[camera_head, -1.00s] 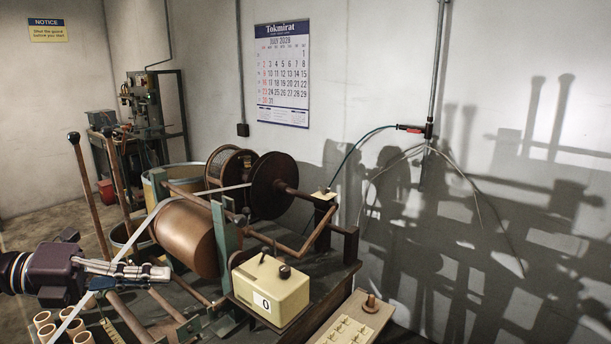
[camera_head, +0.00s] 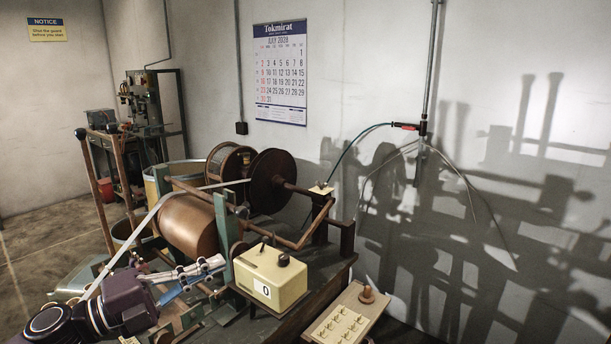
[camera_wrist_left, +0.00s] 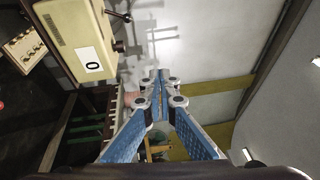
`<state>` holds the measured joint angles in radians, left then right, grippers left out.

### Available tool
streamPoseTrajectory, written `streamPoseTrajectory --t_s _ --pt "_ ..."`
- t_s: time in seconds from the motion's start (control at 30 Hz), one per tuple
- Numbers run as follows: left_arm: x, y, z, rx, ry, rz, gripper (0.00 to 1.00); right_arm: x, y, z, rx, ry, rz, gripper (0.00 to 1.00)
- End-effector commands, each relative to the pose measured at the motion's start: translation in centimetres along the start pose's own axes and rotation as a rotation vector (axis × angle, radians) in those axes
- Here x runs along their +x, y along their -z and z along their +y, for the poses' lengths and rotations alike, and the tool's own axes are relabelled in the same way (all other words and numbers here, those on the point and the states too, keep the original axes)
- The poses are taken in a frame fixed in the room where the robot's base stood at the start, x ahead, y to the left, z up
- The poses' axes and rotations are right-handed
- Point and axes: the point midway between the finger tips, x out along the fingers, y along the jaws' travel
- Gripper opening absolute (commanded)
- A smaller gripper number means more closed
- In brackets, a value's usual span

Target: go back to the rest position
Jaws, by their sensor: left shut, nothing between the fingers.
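My left gripper (camera_head: 222,263) is shut and empty, pointing right in front of the winding machine, left of the cream counter box (camera_head: 272,276). In the left wrist view its blue-padded fingers (camera_wrist_left: 160,76) meet at the tips with nothing between them. A pale tape (camera_head: 160,207) runs from the dark reel disc (camera_head: 270,182) over the copper-brown drum (camera_head: 190,225) and down behind the gripper, where its end is hidden. My right gripper is not in view.
The counter box shows 0, also in the left wrist view (camera_wrist_left: 78,42). A wooden board with brass hooks (camera_head: 340,322) stands at front right. Long-handled levers (camera_head: 97,190) rise at the left. A wall calendar (camera_head: 279,75) hangs behind. Floor at far left is clear.

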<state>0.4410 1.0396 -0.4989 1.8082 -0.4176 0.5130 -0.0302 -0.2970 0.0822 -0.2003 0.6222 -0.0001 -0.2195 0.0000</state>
Motion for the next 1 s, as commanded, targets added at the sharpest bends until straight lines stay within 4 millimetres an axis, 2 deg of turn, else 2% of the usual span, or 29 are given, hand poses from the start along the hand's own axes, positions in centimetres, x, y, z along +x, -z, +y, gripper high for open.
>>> streamPoseTrajectory --t_s 0.03,0.13,0.27,0.43,0.53,0.67,0.7,0.8,0.9,1.0 --pt "0.8 0.3 0.9 -0.066 0.031 -0.050 0.00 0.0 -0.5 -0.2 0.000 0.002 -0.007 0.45" --pt "1.6 -0.1 2.6 -0.214 0.086 -0.196 0.00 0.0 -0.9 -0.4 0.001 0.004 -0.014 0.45" --pt "1.1 -0.8 5.9 -0.426 0.123 -0.410 0.00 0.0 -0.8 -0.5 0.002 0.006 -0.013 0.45" --pt "-2.2 -0.6 12.3 -0.719 0.106 -0.707 0.00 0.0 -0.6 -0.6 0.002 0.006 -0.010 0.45" --pt "-5.2 0.9 16.8 -0.895 0.061 -0.884 0.00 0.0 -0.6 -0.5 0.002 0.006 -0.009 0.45" --pt "-9.9 4.7 22.6 -1.122 -0.034 -1.116 0.00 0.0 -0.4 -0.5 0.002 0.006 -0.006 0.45" --pt "-11.4 6.3 24.2 -1.189 -0.071 -1.183 0.00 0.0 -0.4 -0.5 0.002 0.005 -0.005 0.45" --pt "-14.9 10.5 27.4 -1.333 -0.164 -1.331 0.00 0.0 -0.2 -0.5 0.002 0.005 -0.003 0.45" --pt "-17.8 14.4 29.5 -1.444 -0.253 -1.447 0.00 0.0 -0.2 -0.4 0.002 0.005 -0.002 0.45" --pt "-20.0 18.0 30.7 -1.531 -0.331 -1.537 0.00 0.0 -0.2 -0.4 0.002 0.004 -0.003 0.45"
